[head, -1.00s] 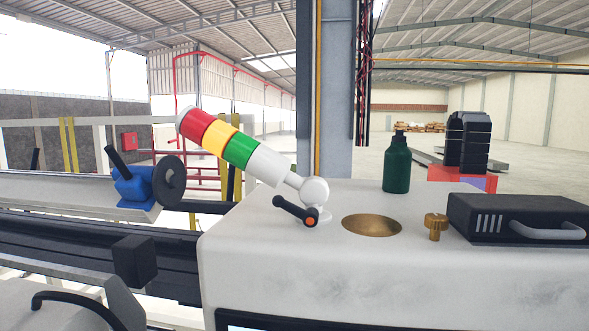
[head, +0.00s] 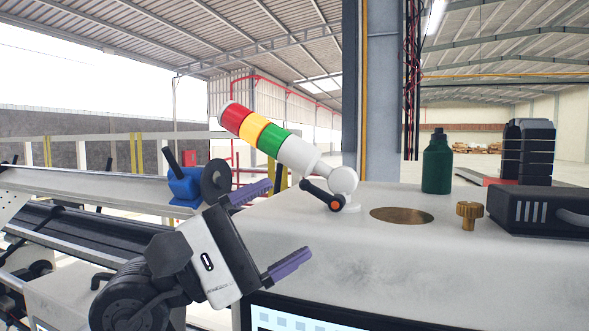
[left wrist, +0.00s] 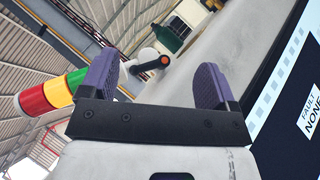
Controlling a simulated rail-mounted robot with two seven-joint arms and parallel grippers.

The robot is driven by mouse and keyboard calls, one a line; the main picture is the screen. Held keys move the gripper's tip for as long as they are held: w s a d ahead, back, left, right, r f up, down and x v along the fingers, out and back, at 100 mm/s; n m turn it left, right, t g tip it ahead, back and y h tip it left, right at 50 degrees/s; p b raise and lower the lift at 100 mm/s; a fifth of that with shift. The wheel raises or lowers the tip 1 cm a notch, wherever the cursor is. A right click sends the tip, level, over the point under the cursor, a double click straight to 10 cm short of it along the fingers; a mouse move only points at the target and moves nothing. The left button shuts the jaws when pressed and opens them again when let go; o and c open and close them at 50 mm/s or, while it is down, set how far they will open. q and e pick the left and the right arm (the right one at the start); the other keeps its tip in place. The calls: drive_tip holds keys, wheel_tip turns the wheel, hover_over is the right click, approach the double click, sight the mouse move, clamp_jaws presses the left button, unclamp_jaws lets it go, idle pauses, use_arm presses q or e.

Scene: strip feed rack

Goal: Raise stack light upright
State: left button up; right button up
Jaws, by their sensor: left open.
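The stack light (head: 262,136) has red, yellow and green bands and a white base section. It leans to the upper left from a white ball joint (head: 342,180) on the white cabinet top. A black lever (head: 318,192) with an orange end sits at the joint's front. My left gripper (head: 270,226), with purple fingers, is open and empty, in front of and below the light, apart from it. In the left wrist view the stack light (left wrist: 58,92) shows at left, partly behind a finger, and the lever (left wrist: 152,65) shows beyond the gap between the fingers. My right gripper is not visible.
On the cabinet top (head: 400,250) stand a green bottle (head: 437,165), a brass knob (head: 468,214) and a black box with a handle (head: 540,208), around a round brass disc (head: 402,215). A blue clamp with a dark wheel (head: 190,185) sits on the rail at left.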

sight(284, 152)
use_arm(q)
drive_tip(key=w+a+r+m+t+y, duration=0.4)
drive_tip(key=w+a+r+t+y, duration=0.25)
drive_tip(key=y, duration=0.45)
drive_tip(key=shift+t, duration=0.25)
drive_tip(key=p+x, duration=0.1)
drive_tip(key=x, duration=0.2)
drive_tip(key=d+r+p+x, duration=0.1)
drive_tip(key=p+x, duration=0.1)
drive_tip(key=x, duration=0.1)
drive_tip(key=s+p+x, duration=0.1)
drive_tip(key=x, duration=0.3)
drive_tip(key=shift+d+r+p, duration=0.15)
drive_tip(key=shift+d+p, duration=0.1)
drive_tip(key=shift+p, duration=0.1)
drive_tip(key=shift+p+x, duration=0.4)
drive_tip(key=shift+x, duration=0.65)
drive_tip(key=shift+c, duration=0.3)
drive_tip(key=shift+c, duration=0.7)
drive_tip(key=c, duration=1.1)
